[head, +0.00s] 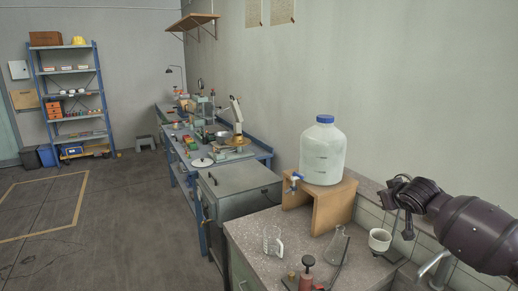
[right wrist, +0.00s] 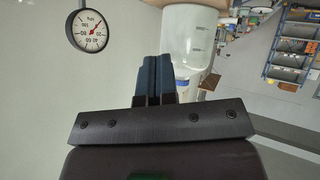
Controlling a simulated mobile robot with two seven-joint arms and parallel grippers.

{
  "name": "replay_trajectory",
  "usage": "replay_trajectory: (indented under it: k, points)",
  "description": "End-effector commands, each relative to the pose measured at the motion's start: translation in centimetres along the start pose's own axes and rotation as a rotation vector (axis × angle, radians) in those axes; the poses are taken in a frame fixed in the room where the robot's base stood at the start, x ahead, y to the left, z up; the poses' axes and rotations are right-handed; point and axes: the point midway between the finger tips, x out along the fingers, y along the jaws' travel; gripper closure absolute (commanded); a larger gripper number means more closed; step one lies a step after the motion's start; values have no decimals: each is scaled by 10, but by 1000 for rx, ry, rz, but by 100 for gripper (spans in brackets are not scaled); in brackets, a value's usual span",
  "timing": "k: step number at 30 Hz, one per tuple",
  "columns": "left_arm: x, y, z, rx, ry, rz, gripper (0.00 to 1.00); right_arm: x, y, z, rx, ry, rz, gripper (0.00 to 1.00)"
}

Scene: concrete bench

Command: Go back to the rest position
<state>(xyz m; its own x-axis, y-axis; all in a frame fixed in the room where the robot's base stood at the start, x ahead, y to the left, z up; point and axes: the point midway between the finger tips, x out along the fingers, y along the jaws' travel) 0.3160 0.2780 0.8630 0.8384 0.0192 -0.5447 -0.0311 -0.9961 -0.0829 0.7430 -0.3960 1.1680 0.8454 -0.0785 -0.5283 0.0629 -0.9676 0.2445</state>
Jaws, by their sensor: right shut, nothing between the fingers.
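My right gripper (right wrist: 154,62) is shut and empty, its two dark fingers pressed together in the right wrist view. In the head view my right arm comes in from the right, and the gripper end (head: 391,190) is up in the air near the wall. It is to the right of the large white jug (head: 323,152) with a blue cap, apart from it. The jug also shows upside down behind the fingers in the right wrist view (right wrist: 196,40). My left gripper is not in view.
The jug stands on a wooden stand (head: 330,207) on the stone bench (head: 258,234). A glass beaker (head: 272,241), a flask (head: 337,246) and a white cup (head: 380,240) stand below my right gripper's level. A round dial gauge (right wrist: 88,30) is on the wall. Open floor lies left.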

Motion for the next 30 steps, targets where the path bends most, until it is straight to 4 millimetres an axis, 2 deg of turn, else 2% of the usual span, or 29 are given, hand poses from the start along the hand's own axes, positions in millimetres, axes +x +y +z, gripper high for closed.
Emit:
replay_trajectory:
  k: [1, 6, 12, 19, 26, 30]
  points:
    - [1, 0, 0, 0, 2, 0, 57, 2, -27, 15, -47, 41, -45, 100]
    - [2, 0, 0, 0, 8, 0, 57, -9, -98, 56, -183, 200, -146, 100]
    - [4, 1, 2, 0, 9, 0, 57, -35, -154, 113, -235, 332, -195, 100]
    - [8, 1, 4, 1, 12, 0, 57, -73, -188, 183, -196, 397, -185, 100]
    - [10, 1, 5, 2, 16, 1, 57, -111, -200, 264, -77, 349, -137, 100]
    - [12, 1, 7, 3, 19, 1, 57, -135, -204, 322, 10, 262, -103, 100]
